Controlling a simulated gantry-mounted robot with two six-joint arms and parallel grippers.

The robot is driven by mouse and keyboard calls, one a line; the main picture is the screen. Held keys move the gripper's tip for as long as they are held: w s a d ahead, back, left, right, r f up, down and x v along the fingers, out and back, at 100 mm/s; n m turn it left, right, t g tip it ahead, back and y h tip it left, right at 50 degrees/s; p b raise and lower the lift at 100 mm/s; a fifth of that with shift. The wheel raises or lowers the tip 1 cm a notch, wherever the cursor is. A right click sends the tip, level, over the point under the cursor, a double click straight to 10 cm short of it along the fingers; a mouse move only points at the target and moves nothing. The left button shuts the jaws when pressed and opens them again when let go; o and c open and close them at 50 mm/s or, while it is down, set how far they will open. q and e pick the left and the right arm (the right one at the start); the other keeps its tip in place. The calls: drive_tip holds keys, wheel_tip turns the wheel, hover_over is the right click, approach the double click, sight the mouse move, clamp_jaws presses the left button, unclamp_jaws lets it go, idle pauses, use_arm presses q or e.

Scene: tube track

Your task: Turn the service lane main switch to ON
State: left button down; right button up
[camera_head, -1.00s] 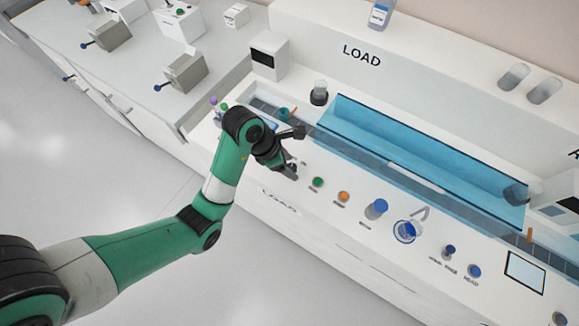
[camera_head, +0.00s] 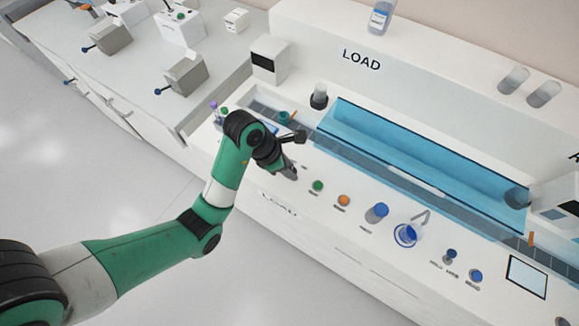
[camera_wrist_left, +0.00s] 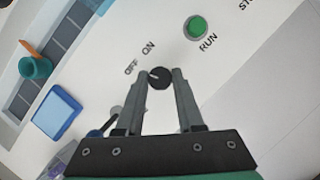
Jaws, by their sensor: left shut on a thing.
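The main switch is a small round black knob (camera_wrist_left: 160,79) on the white panel in the left wrist view, with OFF and ON printed beyond it. A short pale mark on the knob points left, more toward OFF than ON. My left gripper (camera_wrist_left: 160,73) has its two fingers on either side of the knob and is shut on it. In the head view my left gripper (camera_head: 293,173) is at the panel's left end, left of the green button, and hides the knob. My right gripper is not in view.
The green RUN button (camera_wrist_left: 196,27) sits close beside the switch. An orange button (camera_head: 343,200) and a blue knob (camera_head: 377,212) stand further right on the panel. A blue-framed pad (camera_wrist_left: 57,112) and a teal ring (camera_wrist_left: 36,67) lie to the left in the wrist view.

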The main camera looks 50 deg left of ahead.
use_arm(q)
drive_tip(key=shift+r+m+p, duration=0.2)
drive_tip(key=shift+m+p, duration=0.1)
drive_tip(key=shift+p, duration=0.3)
drive_tip(key=m+g+h+p, duration=0.1)
drive_tip(key=m+p, duration=0.2)
drive_tip(key=p, duration=0.2)
drive_tip(key=shift+a+r+p, duration=0.1)
drive_tip(key=shift+p, duration=0.2)
drive_tip(key=m+p, duration=0.2)
drive_tip(key=shift+w+m+g+h, duration=0.1)
drive_tip(key=shift+m+g+h, duration=0.2)
drive_tip(key=shift+m+g, duration=0.1)
drive_tip(key=shift+f+m+g+h+p, duration=0.15)
drive_tip(key=shift+m+p, duration=0.05)
drive_tip(key=shift+m, duration=0.4)
drive_tip(key=shift+f+m+g+h+p, duration=0.1)
drive_tip(key=shift+m+g+h+p, duration=0.1)
drive_tip(key=shift+m, duration=0.4)
drive_tip(key=c, duration=0.5)
unclamp_jaws()
drive_tip(key=shift+c, duration=0.2)
